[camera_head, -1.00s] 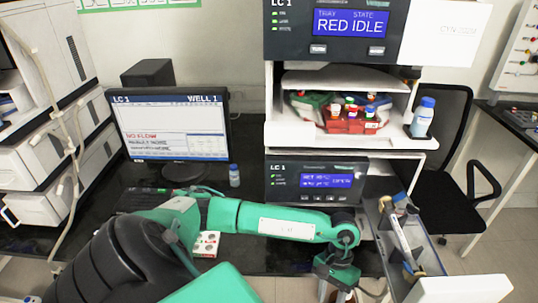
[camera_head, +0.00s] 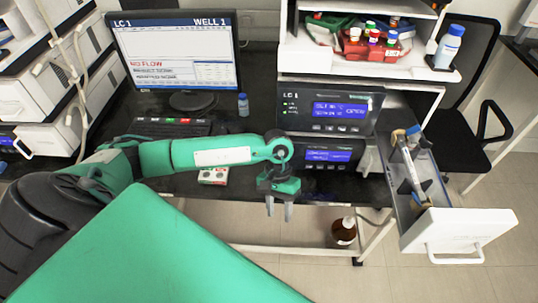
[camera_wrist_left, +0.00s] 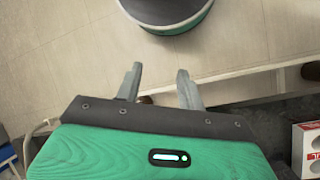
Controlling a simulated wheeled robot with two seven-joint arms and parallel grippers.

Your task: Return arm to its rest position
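My left arm comes in from the left in the head view, stretched across the front of the bench. Its gripper (camera_head: 278,207) hangs pointing down in front of the bench edge, left of the open drawer. The two grey fingers are apart with nothing between them. In the left wrist view the gripper (camera_wrist_left: 158,88) also shows open and empty above the pale floor. My right gripper is not seen in either view.
An open drawer (camera_head: 452,222) with tools juts out on the right. The stacked LC 1 modules (camera_head: 325,110) stand behind the gripper. A small box (camera_head: 213,176) lies on the bench (camera_head: 255,185). A brown bottle (camera_head: 344,231) stands below. A monitor (camera_head: 180,55) stands at the back left.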

